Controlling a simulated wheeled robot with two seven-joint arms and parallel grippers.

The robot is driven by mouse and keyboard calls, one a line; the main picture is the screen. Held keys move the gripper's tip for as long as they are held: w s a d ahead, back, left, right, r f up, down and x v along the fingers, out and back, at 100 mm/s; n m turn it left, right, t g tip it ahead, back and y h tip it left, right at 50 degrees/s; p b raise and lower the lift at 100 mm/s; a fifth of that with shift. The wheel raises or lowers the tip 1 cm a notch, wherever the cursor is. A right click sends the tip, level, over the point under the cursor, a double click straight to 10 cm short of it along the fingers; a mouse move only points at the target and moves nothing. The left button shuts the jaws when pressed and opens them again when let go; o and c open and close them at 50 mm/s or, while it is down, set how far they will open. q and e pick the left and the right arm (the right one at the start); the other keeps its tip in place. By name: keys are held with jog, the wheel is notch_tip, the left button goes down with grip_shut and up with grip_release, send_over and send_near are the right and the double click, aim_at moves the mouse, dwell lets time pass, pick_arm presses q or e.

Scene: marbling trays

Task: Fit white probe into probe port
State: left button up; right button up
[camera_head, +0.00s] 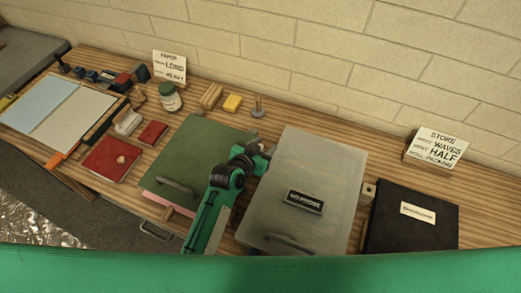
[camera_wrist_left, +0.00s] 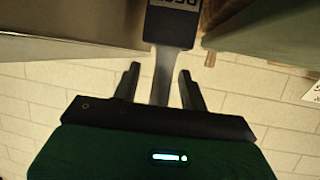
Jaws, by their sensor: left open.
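My left gripper (camera_head: 265,152) is over the gap between the green tray (camera_head: 222,130) and the pale translucent-lidded tray (camera_head: 345,155). In the left wrist view its two dark fingers (camera_wrist_left: 162,88) are apart. A grey strip (camera_wrist_left: 165,72) lies between them in the picture, below a dark lettered block (camera_wrist_left: 172,22). I cannot tell whether the strip is the white probe or whether the fingers touch it. A dark label (camera_head: 304,201) on the pale lid appears to read "NO PROBE". I cannot clearly identify the probe port. My right gripper is out of view.
A black box (camera_head: 425,245) stands at the right, below a sign (camera_head: 436,148). A brick wall closes the back.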

pick_arm(q)
grip_shut()
dwell(0.3)
